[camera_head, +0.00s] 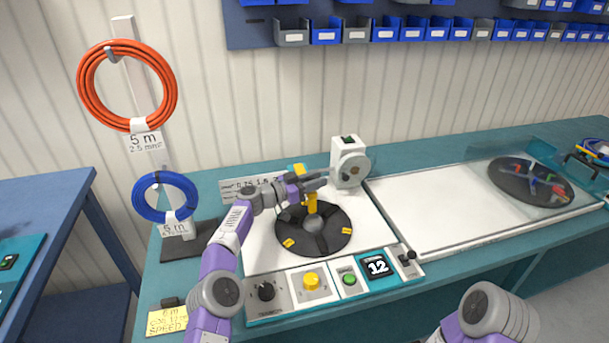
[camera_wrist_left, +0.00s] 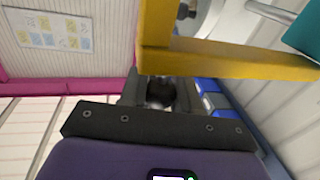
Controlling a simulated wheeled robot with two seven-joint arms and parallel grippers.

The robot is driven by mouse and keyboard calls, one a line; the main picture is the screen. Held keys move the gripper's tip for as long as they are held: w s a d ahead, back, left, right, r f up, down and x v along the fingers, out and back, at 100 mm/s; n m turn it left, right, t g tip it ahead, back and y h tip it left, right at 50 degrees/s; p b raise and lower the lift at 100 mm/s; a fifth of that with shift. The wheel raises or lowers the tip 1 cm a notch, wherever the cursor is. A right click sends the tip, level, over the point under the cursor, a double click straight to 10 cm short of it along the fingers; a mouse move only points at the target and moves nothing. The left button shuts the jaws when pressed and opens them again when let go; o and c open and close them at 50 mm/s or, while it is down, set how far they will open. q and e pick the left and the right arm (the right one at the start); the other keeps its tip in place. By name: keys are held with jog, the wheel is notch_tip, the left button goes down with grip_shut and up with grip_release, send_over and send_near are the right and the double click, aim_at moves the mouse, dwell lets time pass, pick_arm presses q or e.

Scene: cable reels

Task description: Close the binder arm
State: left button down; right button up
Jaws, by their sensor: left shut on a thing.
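The yellow binder arm (camera_head: 312,204) stands over the dark round reel plate (camera_head: 334,238) on the bench machine. My left gripper (camera_head: 322,180) is at the top of this yellow arm and partly covers it. In the left wrist view, the yellow arm (camera_wrist_left: 215,62) crosses close above the fingers as a bent bar. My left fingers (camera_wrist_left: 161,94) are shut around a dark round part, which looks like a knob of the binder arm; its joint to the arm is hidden. My right gripper is out of view; only part of that arm shows at the bottom.
A grey-white unit (camera_head: 349,164) stands right beside my left gripper. A control panel (camera_head: 322,284) with knobs and a display lies in front of the plate. A white panel (camera_head: 440,208) to the right is bare. Orange (camera_head: 88,88) and blue (camera_head: 142,207) cable coils hang at left.

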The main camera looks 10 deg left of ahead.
pick_arm(q)
jog(key=shift+s+d+f, duration=0.1)
jog(key=shift+s+f, duration=0.1)
jog(key=shift+f, duration=0.7)
jog(key=c, duration=0.8)
grip_release()
jog(key=shift+b, duration=0.3)
jog(key=shift+s+a+b, duration=0.15)
jog(key=shift+a+b, duration=0.35)
jog(key=shift+b, duration=0.1)
jog(key=shift+b+v, duration=1)
jog(key=shift+b, duration=0.1)
jog(key=shift+v, duration=2.3)
